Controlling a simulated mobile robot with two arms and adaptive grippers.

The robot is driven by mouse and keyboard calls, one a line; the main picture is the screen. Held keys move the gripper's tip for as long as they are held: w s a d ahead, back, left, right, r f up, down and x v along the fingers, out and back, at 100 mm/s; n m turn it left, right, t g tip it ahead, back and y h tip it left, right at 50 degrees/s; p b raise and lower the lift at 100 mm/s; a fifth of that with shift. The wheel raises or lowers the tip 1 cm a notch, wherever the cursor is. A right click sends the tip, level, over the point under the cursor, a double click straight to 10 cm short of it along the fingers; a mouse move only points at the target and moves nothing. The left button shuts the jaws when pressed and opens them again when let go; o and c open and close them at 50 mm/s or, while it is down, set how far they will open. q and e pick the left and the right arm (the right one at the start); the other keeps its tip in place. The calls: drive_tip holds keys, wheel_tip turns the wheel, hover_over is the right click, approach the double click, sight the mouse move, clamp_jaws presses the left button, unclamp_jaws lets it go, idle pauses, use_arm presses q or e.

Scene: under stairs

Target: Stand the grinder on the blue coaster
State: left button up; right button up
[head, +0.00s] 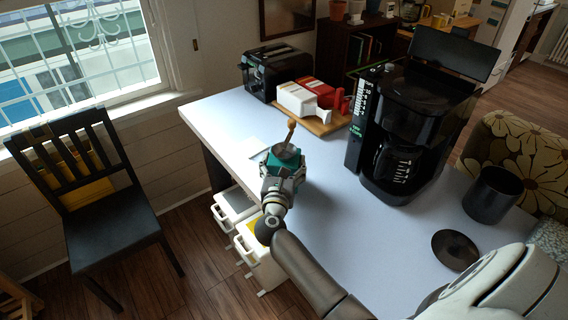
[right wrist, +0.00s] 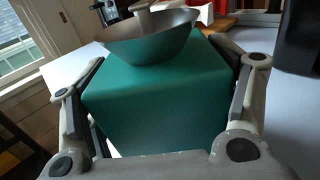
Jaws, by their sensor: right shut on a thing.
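The grinder is a teal box with a metal bowl and a wooden-looking handle on top (head: 287,150). It also fills the middle of the right wrist view (right wrist: 155,100), bowl upward and roughly upright. My right gripper (head: 284,172) is shut on the grinder's teal body, with one finger on each side. The grinder is at the table's left part, near its front-left edge; its base is hidden, so I cannot tell whether it touches the table. A pale flat piece (head: 257,143) lies just behind it, partly hidden. I cannot make out a clearly blue coaster. My left gripper is not in view.
The white table (head: 335,205) has free room in its middle. A black coffee maker (head: 415,125), a board with red and white things (head: 318,122) and a toaster (head: 270,72) stand behind. A black canister (head: 492,194) and round lid (head: 455,250) are at right.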

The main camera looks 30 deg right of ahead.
drive_tip(key=shift+f, duration=0.1)
drive_tip(key=o, duration=1.5)
drive_tip(key=shift+o, duration=0.5)
drive_tip(key=shift+r, duration=0.25)
drive_tip(key=b+v, duration=0.3)
drive_tip(key=v, duration=0.8)
drive_tip(key=shift+s+a+f, duration=0.15)
drive_tip(key=shift+a+f, duration=0.05)
drive_tip(key=shift+s+a+r, duration=0.1)
drive_tip(key=shift+s+a, duration=0.1)
drive_tip(key=shift+s, duration=0.1)
